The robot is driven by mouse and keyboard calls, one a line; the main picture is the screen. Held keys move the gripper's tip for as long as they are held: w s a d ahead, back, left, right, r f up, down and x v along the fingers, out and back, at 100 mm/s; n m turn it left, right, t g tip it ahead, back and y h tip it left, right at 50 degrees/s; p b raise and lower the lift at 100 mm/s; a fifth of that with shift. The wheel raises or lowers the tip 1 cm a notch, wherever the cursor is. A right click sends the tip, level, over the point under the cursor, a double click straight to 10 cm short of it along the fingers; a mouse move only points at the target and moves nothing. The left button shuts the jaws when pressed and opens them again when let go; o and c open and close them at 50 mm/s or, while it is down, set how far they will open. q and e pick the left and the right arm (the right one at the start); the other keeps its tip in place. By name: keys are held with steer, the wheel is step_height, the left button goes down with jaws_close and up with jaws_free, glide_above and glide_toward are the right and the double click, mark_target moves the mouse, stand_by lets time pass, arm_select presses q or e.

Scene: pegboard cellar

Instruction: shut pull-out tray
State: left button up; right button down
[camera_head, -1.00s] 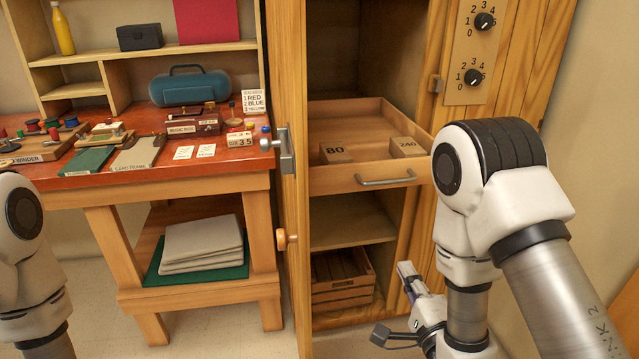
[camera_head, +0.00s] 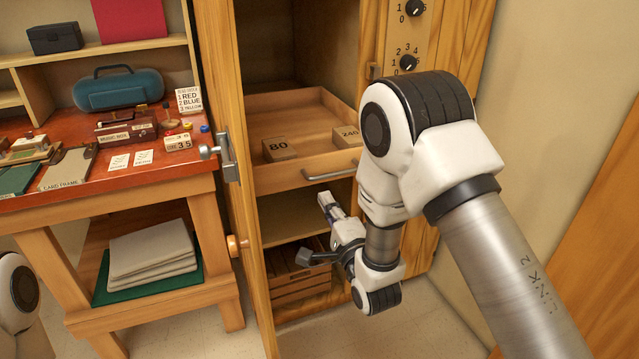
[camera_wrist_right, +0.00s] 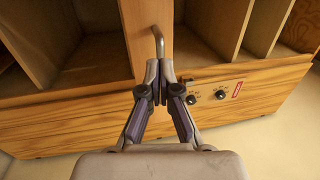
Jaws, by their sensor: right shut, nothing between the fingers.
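The pull-out tray (camera_head: 275,181) is a wooden drawer standing out of the tall cabinet, its inside visible from above. It holds two wooden blocks, one marked 80 (camera_head: 280,149) and one marked 240 (camera_head: 345,136). A metal bar handle (camera_head: 325,174) is on its front; it also shows in the right wrist view (camera_wrist_right: 158,42). My right gripper (camera_head: 325,198) is shut and empty, just below the handle in the head view. In the wrist view its fingertips (camera_wrist_right: 160,70) are close to the handle; I cannot tell whether they touch. My left gripper is out of view.
An open cabinet door with a latch (camera_head: 225,157) stands left of the tray. A slatted crate (camera_head: 300,272) is low in the cabinet. A dial panel (camera_head: 407,35) is on the right. The red-topped workbench (camera_head: 130,180) with several objects stands left.

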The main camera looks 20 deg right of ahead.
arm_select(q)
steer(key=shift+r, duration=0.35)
arm_select(e)
steer(key=w, duration=0.4)
steer(key=shift+w+a+r, duration=0.1)
steer(key=shift+w+r, duration=0.1)
steer(key=shift+r, duration=0.2)
steer(key=shift+w, duration=0.1)
